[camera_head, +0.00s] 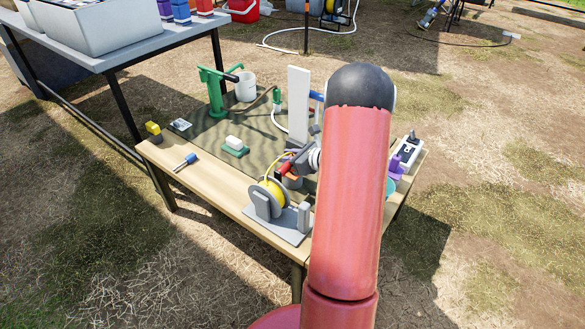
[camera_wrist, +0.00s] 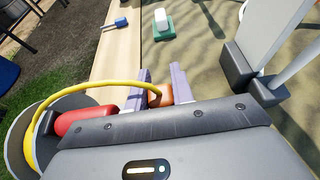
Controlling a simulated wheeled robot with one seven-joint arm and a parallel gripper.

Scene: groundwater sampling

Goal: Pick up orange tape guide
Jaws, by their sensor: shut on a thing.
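The orange tape guide (camera_wrist: 161,95) sits between the two fingers of my gripper (camera_wrist: 162,78) in the wrist view, and the fingers are shut on it. A yellow tape (camera_wrist: 97,86) runs from the guide to the reel at the left. In the head view my gripper (camera_head: 291,167) is over the table just behind the yellow tape reel (camera_head: 268,192), partly hidden by my arm. I cannot tell whether the guide touches the table. The red reel handle (camera_wrist: 84,121) is left of my gripper in the wrist view.
A white upright post (camera_head: 298,103) stands close behind my gripper. A green pump (camera_head: 213,92), white bucket (camera_head: 245,86), soap on a green dish (camera_head: 235,146) and blue-handled tool (camera_head: 186,161) are on the table. The mat's left part has free room.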

